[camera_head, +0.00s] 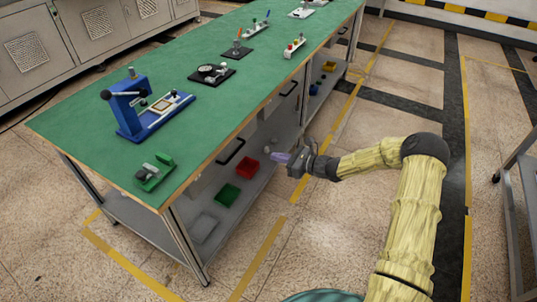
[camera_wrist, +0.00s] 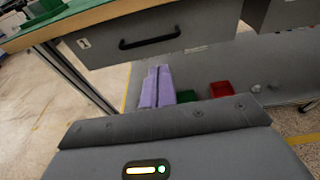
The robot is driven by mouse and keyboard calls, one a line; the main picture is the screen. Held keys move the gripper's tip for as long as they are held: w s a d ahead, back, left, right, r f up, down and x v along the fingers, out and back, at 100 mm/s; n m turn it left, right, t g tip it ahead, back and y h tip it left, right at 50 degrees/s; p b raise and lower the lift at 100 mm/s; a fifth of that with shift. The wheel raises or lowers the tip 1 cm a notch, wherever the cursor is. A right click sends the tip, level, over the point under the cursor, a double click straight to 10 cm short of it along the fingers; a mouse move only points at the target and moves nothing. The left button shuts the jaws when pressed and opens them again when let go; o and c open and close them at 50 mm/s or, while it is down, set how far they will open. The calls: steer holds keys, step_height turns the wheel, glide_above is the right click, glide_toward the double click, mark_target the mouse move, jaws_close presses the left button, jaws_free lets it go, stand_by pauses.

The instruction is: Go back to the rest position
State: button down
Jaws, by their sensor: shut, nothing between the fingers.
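My gripper (camera_head: 281,157) is in front of the long side of the green-topped workbench (camera_head: 215,120), below the level of its top and apart from it in the head view. Its light purple fingers (camera_wrist: 157,86) are together in the wrist view, with nothing between them. My arm, in a yellowish cover, reaches in from the lower right of the head view.
On the bench stand a blue press-like fixture (camera_head: 130,110), a green device (camera_head: 155,172) and a black plate with parts (camera_head: 212,73). The lower shelf holds a red bin (camera_head: 247,166) and a green bin (camera_head: 228,194). A drawer handle (camera_wrist: 150,38) faces the wrist camera.

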steer(key=shift+d, duration=0.1)
stand_by(0.5)
steer(key=s+r+n+g+h, duration=0.3)
steer(key=s+n+g+h, duration=0.25)
steer(key=s+n, duration=0.7)
steer(key=s+d+r+n+t+h, duration=0.1)
steer(key=s+d+r+n+h, duration=0.35)
steer(key=s+d+r, duration=0.35)
steer(key=s+d+r+n+h, duration=0.35)
steer(key=s+d+n, duration=0.25)
steer(key=s, duration=0.4)
steer(key=w+p+v, duration=0.3)
steer(key=p+v, duration=1.4)
steer(key=shift+a+r+p, duration=0.35)
steer(key=shift+a, duration=0.05)
